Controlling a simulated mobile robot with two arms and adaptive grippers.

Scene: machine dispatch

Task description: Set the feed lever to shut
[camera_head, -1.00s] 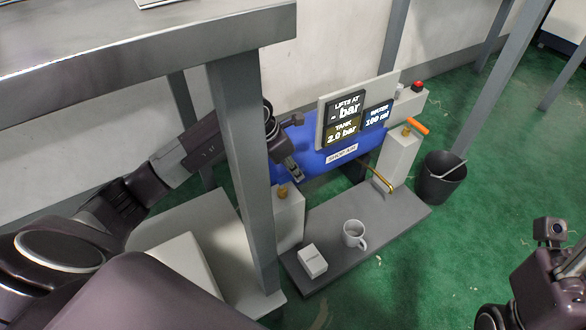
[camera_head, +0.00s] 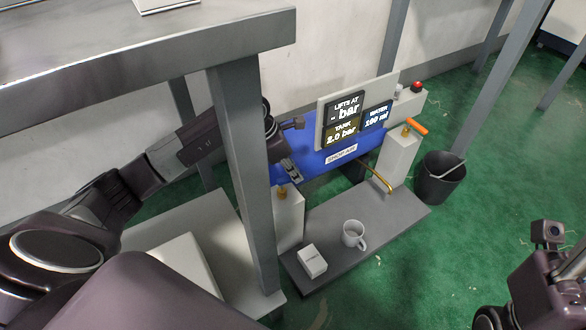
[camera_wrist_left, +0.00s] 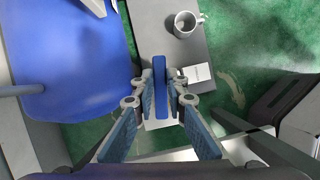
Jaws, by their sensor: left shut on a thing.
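My left gripper (camera_head: 291,173) is low in front of the blue tank, above the left pale post (camera_head: 288,218) with its brass fitting (camera_head: 283,190). In the left wrist view the left gripper (camera_wrist_left: 165,85) is shut on a blue lever handle (camera_wrist_left: 160,95), a straight flat bar between the fingers. The handle does not stand out against the tank in the head view, and its pivot is hidden. I cannot read any lever marking. My right gripper's wrist (camera_head: 548,270) shows at the lower right; its fingers are not clear.
A dark plinth (camera_head: 340,225) bears a white mug (camera_head: 353,234) and a small white box (camera_head: 312,261). An orange lever (camera_head: 417,126) tops the right post, near a black bin (camera_head: 440,178). A steel table leg (camera_head: 245,180) stands beside my left arm. The display panel (camera_head: 350,120) is above the tank.

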